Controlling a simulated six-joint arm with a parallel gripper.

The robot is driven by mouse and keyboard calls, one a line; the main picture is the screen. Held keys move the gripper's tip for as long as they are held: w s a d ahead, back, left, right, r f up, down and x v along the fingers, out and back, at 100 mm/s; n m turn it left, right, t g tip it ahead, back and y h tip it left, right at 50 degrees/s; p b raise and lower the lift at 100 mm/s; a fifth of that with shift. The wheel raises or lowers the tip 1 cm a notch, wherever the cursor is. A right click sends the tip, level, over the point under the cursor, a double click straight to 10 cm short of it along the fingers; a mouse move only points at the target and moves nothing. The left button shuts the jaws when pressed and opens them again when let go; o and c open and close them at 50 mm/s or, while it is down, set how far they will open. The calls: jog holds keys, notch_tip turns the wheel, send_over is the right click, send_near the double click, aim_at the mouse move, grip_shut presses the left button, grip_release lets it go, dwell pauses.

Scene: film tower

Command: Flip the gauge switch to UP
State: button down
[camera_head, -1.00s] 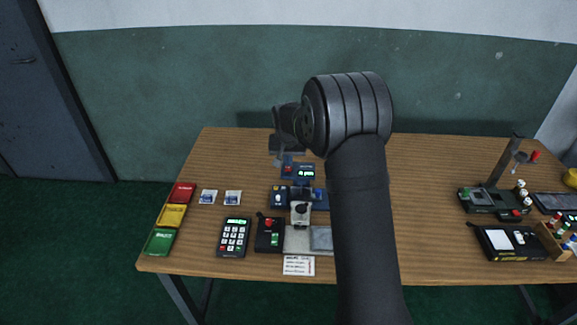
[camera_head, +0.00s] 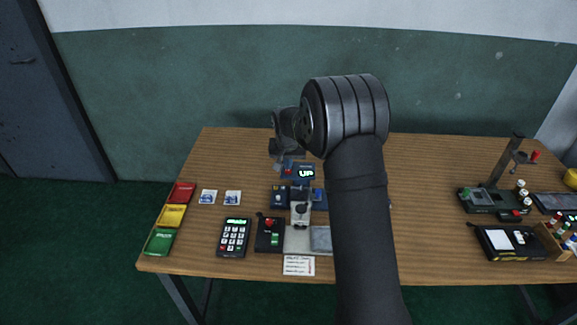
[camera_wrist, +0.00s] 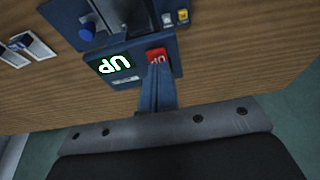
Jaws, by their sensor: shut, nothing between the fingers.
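The blue gauge (camera_head: 298,171) stands at the back middle of the table. Its display reads "UP" in bright letters in both views; in the wrist view the display (camera_wrist: 113,66) is upside down. The red switch (camera_wrist: 157,57) sits beside the display and carries letters that look like "UP". My gripper (camera_wrist: 158,72) is shut and empty, with its fingertips at the red switch, touching or very close to it. The fingertips hide part of the switch. In the head view my gripper (camera_head: 284,163) is over the gauge's left side, partly behind my arm.
Red, yellow and green trays (camera_head: 171,217) line the left edge. A keypad (camera_head: 234,237), a black box with a red knob (camera_head: 270,235) and a white card (camera_head: 299,265) are at the front. A black stand (camera_head: 490,202) is at the right.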

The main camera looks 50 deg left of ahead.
notch_tip(320, 180, up, 7)
dwell(0.8)
notch_tip(320, 180, down, 7)
jog(key=shift+r, duration=0.1)
dwell(0.5)
notch_tip(320, 180, up, 12)
jog(key=w+d+m+g+h, duration=0.1)
jog(key=w+d+m, duration=0.1)
jog(key=m, duration=0.8)
jog(key=shift+w+d+r+m+h, duration=0.2)
jog(key=shift+w+m+h, duration=0.1)
jog(key=shift+w+m, duration=0.1)
dwell(0.8)
